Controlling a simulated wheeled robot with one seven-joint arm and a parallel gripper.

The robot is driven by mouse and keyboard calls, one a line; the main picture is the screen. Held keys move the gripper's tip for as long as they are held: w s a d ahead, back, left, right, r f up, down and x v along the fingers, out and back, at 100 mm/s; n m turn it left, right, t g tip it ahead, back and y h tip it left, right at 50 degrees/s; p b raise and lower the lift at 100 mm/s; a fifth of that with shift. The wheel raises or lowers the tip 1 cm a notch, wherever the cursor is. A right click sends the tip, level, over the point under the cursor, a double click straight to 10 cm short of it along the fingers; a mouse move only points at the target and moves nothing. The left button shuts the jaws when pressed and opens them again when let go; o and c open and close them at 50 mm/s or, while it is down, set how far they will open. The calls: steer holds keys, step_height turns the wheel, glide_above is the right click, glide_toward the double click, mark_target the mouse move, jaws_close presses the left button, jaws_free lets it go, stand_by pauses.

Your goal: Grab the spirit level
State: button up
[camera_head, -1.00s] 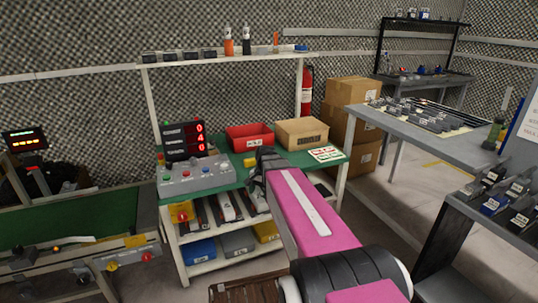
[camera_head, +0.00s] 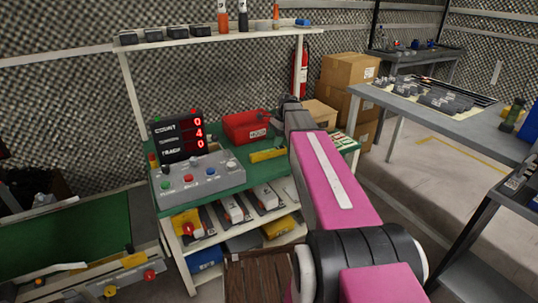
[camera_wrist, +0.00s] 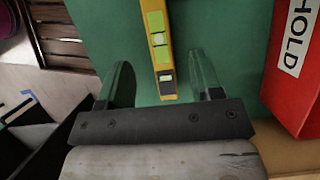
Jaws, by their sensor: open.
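The spirit level (camera_head: 267,155) is yellow and lies on the green bench top (camera_head: 232,179), left of my arm in the head view. In the wrist view the level (camera_wrist: 157,42) runs up the picture, showing green vials, with its near end between my fingers. My gripper (camera_wrist: 160,65) is open, one finger on each side of the level with gaps to both. Nothing is held. In the head view my arm hides most of the gripper, so its height above the bench is hard to tell.
A red HOLD bin (camera_head: 246,127) stands close by; it shows at the right of the wrist view (camera_wrist: 298,75). A grey control box (camera_head: 197,178) and a counter display (camera_head: 179,136) stand on the left. A cardboard box (camera_head: 319,116) is behind my arm.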

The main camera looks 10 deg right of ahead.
mark_target(269, 150)
steer(key=shift+x, duration=3.4)
steer(key=c, duration=1.1)
